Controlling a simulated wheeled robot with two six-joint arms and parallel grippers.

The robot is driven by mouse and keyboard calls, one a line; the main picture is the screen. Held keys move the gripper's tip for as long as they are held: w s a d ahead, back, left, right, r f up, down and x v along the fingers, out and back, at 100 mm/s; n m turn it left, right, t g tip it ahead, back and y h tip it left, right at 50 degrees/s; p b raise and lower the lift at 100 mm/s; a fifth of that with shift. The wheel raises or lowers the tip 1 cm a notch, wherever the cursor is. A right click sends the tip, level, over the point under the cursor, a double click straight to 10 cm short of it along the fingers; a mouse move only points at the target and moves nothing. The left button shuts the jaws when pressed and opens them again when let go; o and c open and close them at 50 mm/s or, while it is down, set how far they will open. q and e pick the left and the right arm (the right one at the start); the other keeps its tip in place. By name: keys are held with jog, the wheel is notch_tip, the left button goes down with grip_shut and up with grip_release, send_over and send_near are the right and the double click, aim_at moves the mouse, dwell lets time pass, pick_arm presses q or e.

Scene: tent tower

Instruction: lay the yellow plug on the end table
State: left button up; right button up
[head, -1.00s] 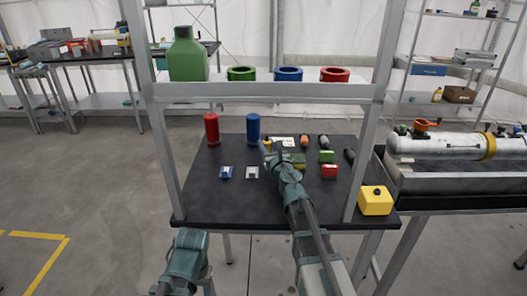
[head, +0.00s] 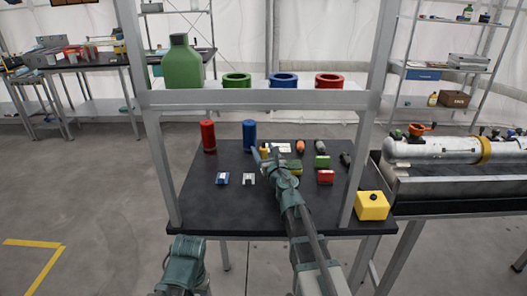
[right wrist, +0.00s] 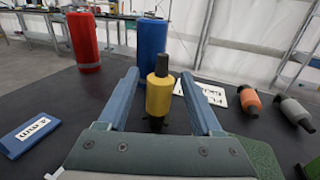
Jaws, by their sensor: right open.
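The yellow plug (right wrist: 159,96) stands upright on the dark tabletop in the right wrist view, with a dark top and dark base. My right gripper (right wrist: 160,75) is open, its two blue fingers on either side of the plug with visible gaps. In the head view my right gripper (head: 263,155) reaches over the middle of the black table (head: 215,205), and its arm hides part of the things there. My left gripper (head: 185,264) is low at the front left, away from the table; its jaws cannot be made out. I cannot tell which table is the end table.
A red cylinder (head: 208,137) and a blue cylinder (head: 249,136) stand behind my right gripper. Orange (right wrist: 251,101) and grey (right wrist: 297,113) plugs are to the right. A yellow box (head: 371,206) sits at the table's right corner. A shelf (head: 260,99) with rings spans above.

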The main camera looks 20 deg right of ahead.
jog(key=s, duration=1.2)
jog(key=shift+d, duration=0.2)
